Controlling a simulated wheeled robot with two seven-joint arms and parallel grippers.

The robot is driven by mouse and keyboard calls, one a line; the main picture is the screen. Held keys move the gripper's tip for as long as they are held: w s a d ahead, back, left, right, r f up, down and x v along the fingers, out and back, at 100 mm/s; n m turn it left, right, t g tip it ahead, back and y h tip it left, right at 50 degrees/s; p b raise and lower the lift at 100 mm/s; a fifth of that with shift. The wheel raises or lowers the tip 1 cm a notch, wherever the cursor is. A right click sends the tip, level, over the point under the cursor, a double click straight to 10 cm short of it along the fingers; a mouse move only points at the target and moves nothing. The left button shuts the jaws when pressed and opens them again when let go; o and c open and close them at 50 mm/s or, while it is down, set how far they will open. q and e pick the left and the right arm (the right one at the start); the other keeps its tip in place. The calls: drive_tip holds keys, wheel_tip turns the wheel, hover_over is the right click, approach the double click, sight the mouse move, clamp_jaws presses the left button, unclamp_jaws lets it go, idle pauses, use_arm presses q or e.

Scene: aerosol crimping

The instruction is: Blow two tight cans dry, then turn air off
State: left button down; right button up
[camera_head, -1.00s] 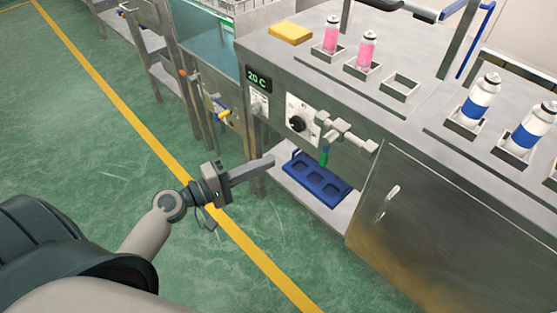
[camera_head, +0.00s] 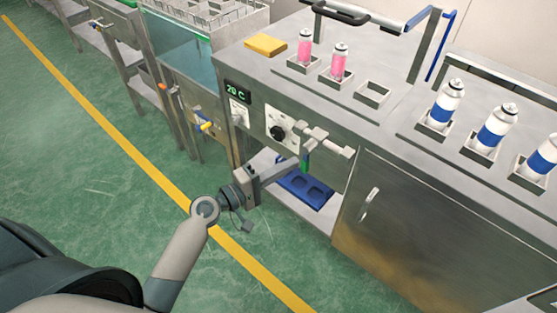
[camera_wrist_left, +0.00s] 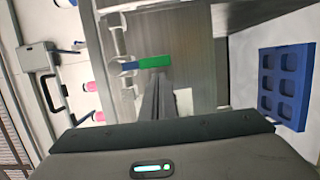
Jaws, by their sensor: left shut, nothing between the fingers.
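Two pink cans, one at the left (camera_head: 305,48) and one beside it (camera_head: 339,61), stand upright in square holders on the bench top. White cans with blue bands (camera_head: 445,104) stand in holders at the right. The air valve pipe (camera_head: 322,139) sticks out of the bench front, with a green lever (camera_head: 306,163) hanging below it. In the left wrist view the lever (camera_wrist_left: 153,62) is green with a blue end. My left gripper (camera_head: 296,163) is shut and empty, its tips close to the lever; contact is not clear. My right gripper is not in view.
A blue tray (camera_head: 318,194) lies on the shelf below the valve. A black knob (camera_head: 277,132), a 20 C display (camera_head: 237,90) and a yellow sponge (camera_head: 266,45) are nearby. A closed cabinet door (camera_head: 400,220) is at the right. One holder (camera_head: 372,94) is empty.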

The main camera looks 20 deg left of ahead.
use_arm(q)
drive_tip(key=shift+s+d+f, duration=0.1)
drive_tip(key=shift+s+d, duration=0.05)
drive_tip(key=shift+d, duration=0.1)
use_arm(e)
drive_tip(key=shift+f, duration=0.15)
